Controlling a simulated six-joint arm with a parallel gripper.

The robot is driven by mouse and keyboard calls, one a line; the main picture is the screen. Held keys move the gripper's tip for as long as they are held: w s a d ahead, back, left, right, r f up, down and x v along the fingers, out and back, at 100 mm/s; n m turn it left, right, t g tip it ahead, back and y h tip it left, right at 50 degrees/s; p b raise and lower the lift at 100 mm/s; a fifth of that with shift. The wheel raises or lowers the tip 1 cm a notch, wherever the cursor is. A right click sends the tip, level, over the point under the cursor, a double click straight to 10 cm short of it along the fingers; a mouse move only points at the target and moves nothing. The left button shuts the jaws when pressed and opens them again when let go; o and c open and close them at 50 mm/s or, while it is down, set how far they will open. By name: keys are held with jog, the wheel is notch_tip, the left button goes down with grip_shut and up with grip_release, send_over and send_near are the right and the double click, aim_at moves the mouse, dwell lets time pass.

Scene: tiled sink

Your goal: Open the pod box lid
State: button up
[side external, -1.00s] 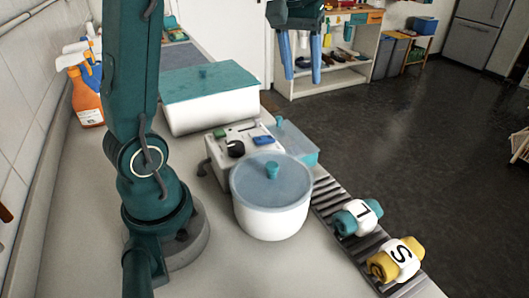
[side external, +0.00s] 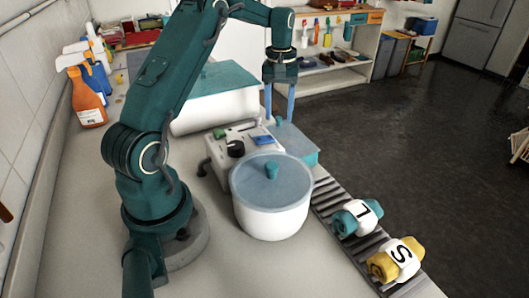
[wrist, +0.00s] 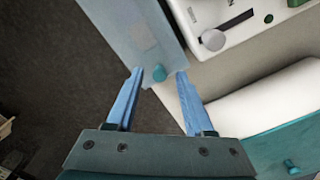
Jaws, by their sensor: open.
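The small box with a blue-teal lid (side external: 293,140), which I take to be the pod box, stands behind the white pot and right of the white device. Its flat lid (wrist: 125,30) fills the top of the wrist view and looks closed. A small teal knob (wrist: 159,73) sits near the lid's edge. My gripper (side external: 279,119) points down at the back end of this box, its two blue fingers apart. In the wrist view my gripper (wrist: 160,75) has one fingertip on each side of the knob, with gaps; contact cannot be seen.
A white pot (side external: 270,210) with a knobbed lid stands in front of the box. A white device (side external: 222,158) is beside it. A larger white box with a teal lid (side external: 215,100) is behind. Rolled cloths (side external: 357,218) lie on a ribbed rack at right.

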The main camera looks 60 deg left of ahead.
jog(key=shift+f, duration=0.35)
grip_shut()
dwell(1.2)
